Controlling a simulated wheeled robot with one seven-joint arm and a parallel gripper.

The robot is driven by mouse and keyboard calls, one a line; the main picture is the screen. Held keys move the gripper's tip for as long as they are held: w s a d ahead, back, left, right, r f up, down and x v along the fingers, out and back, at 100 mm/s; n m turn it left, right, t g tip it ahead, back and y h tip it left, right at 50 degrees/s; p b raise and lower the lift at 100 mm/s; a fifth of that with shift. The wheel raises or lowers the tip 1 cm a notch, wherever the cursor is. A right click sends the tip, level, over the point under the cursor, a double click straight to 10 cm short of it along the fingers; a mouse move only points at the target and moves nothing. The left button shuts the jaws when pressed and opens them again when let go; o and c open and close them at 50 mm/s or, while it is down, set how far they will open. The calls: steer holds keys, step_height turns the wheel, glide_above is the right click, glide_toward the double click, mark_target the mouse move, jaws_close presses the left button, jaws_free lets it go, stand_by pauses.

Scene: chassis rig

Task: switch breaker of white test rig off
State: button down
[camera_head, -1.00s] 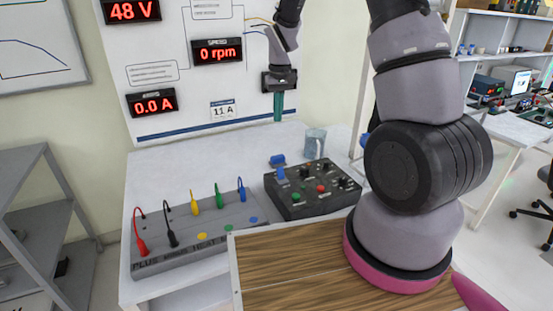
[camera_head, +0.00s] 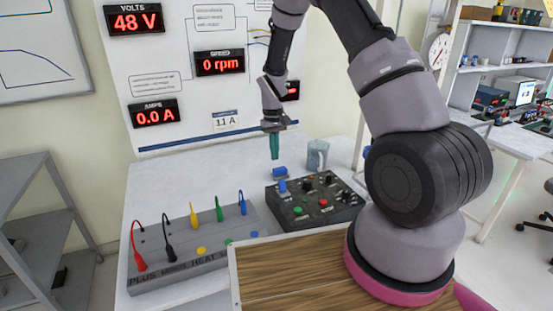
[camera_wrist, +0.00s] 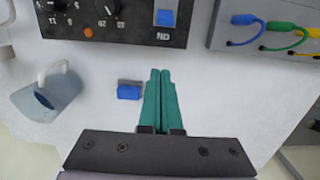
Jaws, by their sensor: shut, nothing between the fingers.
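A black control box (camera_head: 337,211) sits on the white bench of the test rig, with a blue switch (camera_head: 282,186) at its left back corner. The switch also shows in the wrist view (camera_wrist: 166,18), beside a small white label. I cannot tell for certain that it is the breaker, nor its position. My gripper (camera_head: 275,158) has teal fingers pointing down, shut and empty, above the bench behind the box. In the wrist view my fingertips (camera_wrist: 160,73) are apart in the picture from the switch, which lies above them.
A loose blue block (camera_wrist: 129,90) lies on the bench near my fingers. A grey-blue mug (camera_head: 317,155) stands behind the box. A grey terminal strip (camera_head: 180,268) with coloured leads is at the left. The panel's displays read 48 V (camera_head: 134,20), 0 rpm (camera_head: 220,62) and 0.0 A (camera_head: 154,113).

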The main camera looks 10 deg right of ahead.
mark_target(282, 186)
steer(key=shift+s+d+f, duration=0.15)
steer(key=shift+s+f, duration=0.55)
steer(key=shift+f, duration=0.35)
steer(key=shift+s+d+f, duration=0.15)
steer(key=shift+s+f, duration=0.6)
steer(key=shift+f, duration=0.35)
steer(key=shift+s+d+f, duration=0.15)
steer(key=shift+s+f, duration=0.55)
steer(key=shift+f, duration=0.35)
